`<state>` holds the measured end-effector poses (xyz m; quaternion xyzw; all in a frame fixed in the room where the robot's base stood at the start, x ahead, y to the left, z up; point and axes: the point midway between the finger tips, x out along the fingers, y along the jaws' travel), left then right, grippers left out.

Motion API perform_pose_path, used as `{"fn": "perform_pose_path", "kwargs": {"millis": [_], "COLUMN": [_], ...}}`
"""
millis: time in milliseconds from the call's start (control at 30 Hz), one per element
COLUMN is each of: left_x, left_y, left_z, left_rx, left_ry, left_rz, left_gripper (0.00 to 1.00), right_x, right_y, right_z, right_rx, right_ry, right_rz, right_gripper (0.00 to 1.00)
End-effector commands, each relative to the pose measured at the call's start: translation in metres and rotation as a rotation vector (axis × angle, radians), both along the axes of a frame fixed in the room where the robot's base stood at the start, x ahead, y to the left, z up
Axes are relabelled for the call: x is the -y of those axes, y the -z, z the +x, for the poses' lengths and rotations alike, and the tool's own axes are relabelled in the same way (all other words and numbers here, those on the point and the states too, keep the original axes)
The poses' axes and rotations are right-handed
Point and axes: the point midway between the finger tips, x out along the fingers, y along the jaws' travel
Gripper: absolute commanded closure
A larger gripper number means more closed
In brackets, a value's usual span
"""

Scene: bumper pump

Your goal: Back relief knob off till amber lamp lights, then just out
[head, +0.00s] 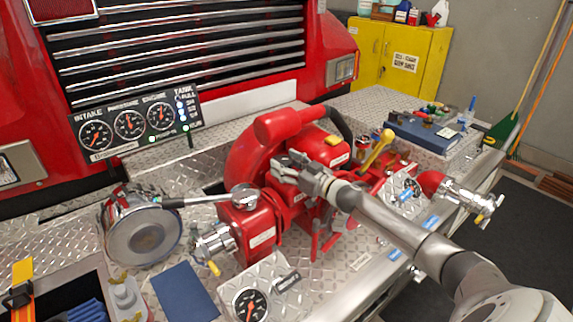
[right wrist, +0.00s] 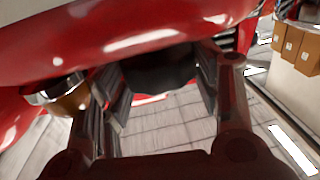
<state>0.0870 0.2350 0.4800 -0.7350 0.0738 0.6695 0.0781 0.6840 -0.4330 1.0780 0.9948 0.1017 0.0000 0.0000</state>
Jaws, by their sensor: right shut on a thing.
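My right gripper (head: 290,170) reaches in from the lower right over the red pump (head: 248,150). It is shut on a dark, rounded thing (right wrist: 160,75), which shows between the fingers in the right wrist view under a red housing. It looks like the relief knob, but the fingers hide most of it in the head view. An amber-brown part with a chrome ring (right wrist: 65,95) is left of the fingers in the wrist view; I cannot tell if it is the amber lamp or lit. The gauge panel (head: 135,124) shows green lights. My left gripper is not in view.
A chrome ball-ended lever (head: 245,196) and a large capped inlet (head: 143,230) are left of the gripper. A yellow-handled lever (head: 377,149) stands to its right. A small gauge (head: 250,304) is in front.

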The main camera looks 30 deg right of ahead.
Motion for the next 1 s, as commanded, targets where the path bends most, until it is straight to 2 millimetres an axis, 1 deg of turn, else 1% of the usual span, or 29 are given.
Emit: {"fn": "perform_pose_path", "kwargs": {"millis": [167,200,367,767,867,1000], "left_x": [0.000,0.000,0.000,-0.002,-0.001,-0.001], "left_y": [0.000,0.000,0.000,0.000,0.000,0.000], "left_z": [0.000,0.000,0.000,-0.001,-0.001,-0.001], "left_rx": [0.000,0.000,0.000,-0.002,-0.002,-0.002], "left_ry": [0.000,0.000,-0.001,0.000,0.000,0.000], "left_rz": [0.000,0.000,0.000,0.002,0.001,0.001], "left_gripper": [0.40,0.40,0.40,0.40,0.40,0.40], "right_x": [0.000,0.000,0.000,0.000,0.002,0.005], "right_y": [0.000,0.000,0.000,0.000,0.002,0.002], "right_z": [0.000,0.000,0.000,-0.002,-0.009,-0.026], "right_rx": [0.000,0.000,0.000,0.000,-0.002,-0.003], "right_ry": [0.001,0.001,0.001,0.002,0.002,0.002], "right_rz": [0.000,0.000,0.000,0.000,0.001,-0.001], "right_gripper": [0.66,0.40,0.19,0.19,0.19,0.19]}}
